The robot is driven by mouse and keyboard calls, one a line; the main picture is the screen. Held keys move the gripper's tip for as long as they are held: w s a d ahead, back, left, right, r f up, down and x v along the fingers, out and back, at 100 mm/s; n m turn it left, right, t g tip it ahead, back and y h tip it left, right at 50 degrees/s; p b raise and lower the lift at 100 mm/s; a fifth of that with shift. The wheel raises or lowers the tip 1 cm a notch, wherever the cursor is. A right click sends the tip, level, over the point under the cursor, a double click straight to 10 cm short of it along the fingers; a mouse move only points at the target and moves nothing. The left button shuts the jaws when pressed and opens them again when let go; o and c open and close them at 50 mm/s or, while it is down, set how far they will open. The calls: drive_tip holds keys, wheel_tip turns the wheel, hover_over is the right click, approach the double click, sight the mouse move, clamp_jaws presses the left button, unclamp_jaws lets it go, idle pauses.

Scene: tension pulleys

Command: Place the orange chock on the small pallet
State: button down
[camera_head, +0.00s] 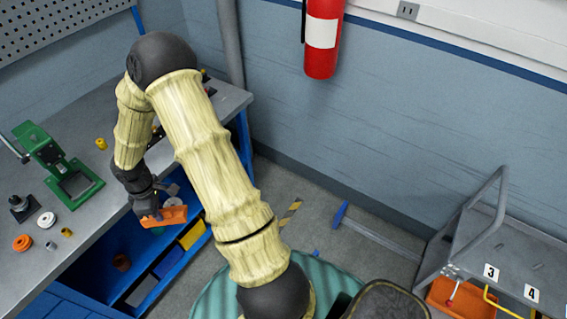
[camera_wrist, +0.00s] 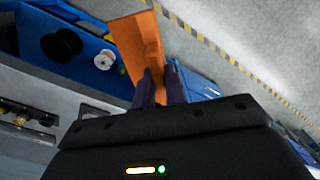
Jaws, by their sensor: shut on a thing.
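The orange chock (camera_head: 172,215) is held at my gripper (camera_head: 153,214), by the front edge of the grey workbench on the left in the head view. In the wrist view the chock (camera_wrist: 137,45) rises between the two dark fingers of my gripper (camera_wrist: 160,85), which are shut on it. It hangs in the air in front of the bench's blue lower shelves. I cannot make out the small pallet for certain in either view.
The workbench (camera_head: 45,265) carries a green press (camera_head: 62,170) and several small parts. Below it are blue shelves with a yellow bin (camera_head: 192,236). A grey cart (camera_head: 510,250) with labels 3 and 4 stands at the right. A red extinguisher (camera_head: 321,40) hangs on the wall.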

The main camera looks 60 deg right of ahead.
drive_tip(key=a+f+m+b, duration=0.3)
drive_tip(key=f+m, duration=0.4)
drive_tip(key=m, duration=0.1)
drive_tip(key=shift+w+a+f+m, duration=0.25)
drive_tip(key=shift+f+m, duration=0.05)
drive_tip(key=shift+f, duration=0.05)
